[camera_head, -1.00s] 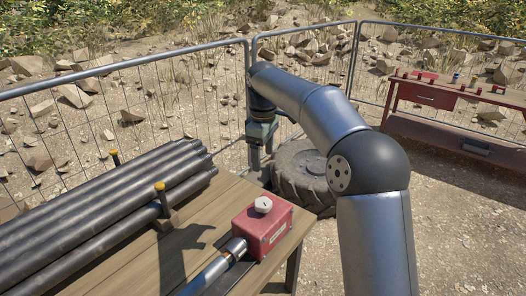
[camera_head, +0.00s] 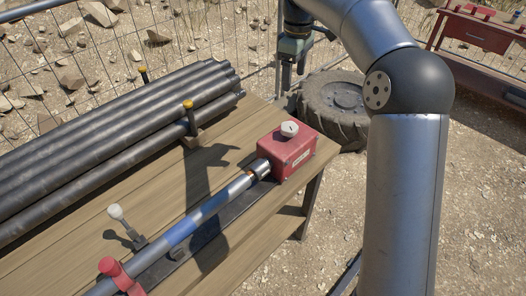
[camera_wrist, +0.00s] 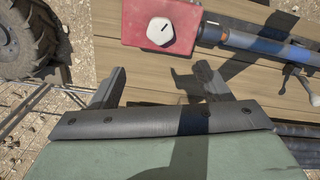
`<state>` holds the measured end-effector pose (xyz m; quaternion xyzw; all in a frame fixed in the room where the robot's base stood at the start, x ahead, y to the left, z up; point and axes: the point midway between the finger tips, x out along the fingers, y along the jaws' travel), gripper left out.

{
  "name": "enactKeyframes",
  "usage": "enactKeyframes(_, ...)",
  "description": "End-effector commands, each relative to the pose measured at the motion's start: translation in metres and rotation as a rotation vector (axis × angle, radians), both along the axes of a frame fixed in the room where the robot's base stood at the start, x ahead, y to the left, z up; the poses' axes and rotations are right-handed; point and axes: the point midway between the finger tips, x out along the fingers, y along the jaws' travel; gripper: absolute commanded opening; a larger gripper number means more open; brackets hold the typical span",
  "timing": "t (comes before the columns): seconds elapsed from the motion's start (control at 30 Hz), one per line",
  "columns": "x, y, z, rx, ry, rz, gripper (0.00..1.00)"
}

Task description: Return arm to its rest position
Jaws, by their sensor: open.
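My arm reaches up the right side of the head view and bends at a dark elbow joint, with its forearm running to the upper left. My gripper (camera_head: 292,78) hangs pointing down beyond the far right end of the wooden table (camera_head: 240,240), near the fence and the tyre. In the wrist view my gripper (camera_wrist: 160,76) shows two dark fingers spread apart with nothing between them. The fingertips are clear of the red box and the pipe.
A red box (camera_head: 280,160) with a white knob joins a blue-grey pipe (camera_head: 200,215) on the table. Several black pipes (camera_head: 90,150) lie at left between yellow-topped posts. A tyre (camera_head: 335,105) lies beyond. A red workbench (camera_head: 470,35) stands at upper right. Open gravel lies right.

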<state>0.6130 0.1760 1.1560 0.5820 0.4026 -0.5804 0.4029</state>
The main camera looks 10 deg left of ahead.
Motion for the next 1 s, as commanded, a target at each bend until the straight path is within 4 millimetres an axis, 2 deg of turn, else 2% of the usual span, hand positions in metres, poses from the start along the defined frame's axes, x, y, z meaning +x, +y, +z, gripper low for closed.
enactKeyframes(0.27, -0.003, -0.001, 0.001, -0.003, -0.002, -0.008, 0.71)
enactKeyframes(0.37, -0.019, -0.011, 0.003, -0.020, -0.011, -0.063, 0.71)
enactKeyframes(0.43, -0.039, -0.023, 0.004, -0.036, -0.018, -0.131, 0.71)
enactKeyframes(0.57, -0.094, -0.060, -0.003, -0.061, -0.038, -0.327, 0.71)
enactKeyframes(0.67, -0.145, -0.092, -0.017, -0.065, -0.050, -0.508, 0.71)
enactKeyframes(0.8, -0.224, -0.135, -0.048, -0.046, -0.060, -0.777, 0.71)
enactKeyframes(0.9, -0.277, -0.156, -0.074, -0.018, -0.059, -0.948, 0.71)
enactKeyframes(1.0, -0.317, -0.167, -0.096, 0.008, -0.054, -1.081, 0.71)
